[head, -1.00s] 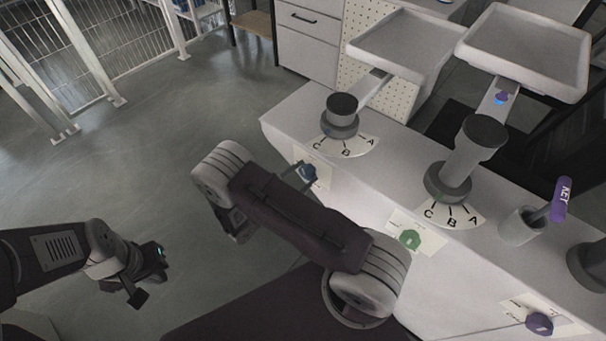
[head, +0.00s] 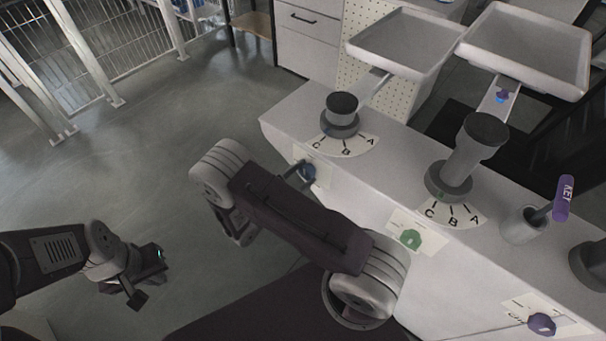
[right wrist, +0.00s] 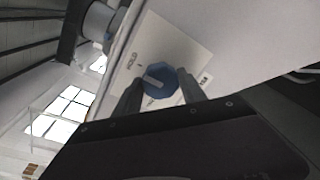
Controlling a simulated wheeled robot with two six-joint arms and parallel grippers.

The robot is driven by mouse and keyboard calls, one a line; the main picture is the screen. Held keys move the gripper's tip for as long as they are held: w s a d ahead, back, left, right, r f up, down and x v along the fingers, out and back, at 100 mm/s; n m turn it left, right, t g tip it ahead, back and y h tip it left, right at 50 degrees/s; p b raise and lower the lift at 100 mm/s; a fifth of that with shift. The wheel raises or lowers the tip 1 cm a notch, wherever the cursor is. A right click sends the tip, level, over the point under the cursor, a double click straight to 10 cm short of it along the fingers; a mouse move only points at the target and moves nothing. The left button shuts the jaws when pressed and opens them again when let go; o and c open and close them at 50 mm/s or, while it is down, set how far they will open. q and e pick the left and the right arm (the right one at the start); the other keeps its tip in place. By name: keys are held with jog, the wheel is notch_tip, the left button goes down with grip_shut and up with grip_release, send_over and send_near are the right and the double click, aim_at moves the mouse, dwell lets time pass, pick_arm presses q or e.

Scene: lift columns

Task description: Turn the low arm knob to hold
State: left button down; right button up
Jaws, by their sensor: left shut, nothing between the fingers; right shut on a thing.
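The blue knob (right wrist: 160,82) sits on a pale label plate on the front face of the white bench, below the shorter left column (head: 341,117). It also shows, partly covered, in the head view (head: 307,173). A grey bar crosses its face; the word HOLD is printed on the plate up and left of it in the right wrist view. My right gripper (right wrist: 160,90) is shut on the knob, one finger on each side. Its tips show at the knob in the head view (head: 297,171). My left gripper (head: 144,289) is shut and empty over the floor.
A taller column (head: 465,160) with a green knob plate (head: 410,237) stands to the right. Both columns carry grey trays and have A, B, C dials. A purple knob (head: 541,324) is at lower right.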

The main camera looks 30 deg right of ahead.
jog(key=shift+f, duration=0.1)
jog(key=o, duration=1.3)
jog(key=shift+o, duration=0.2)
jog(key=v, duration=0.9)
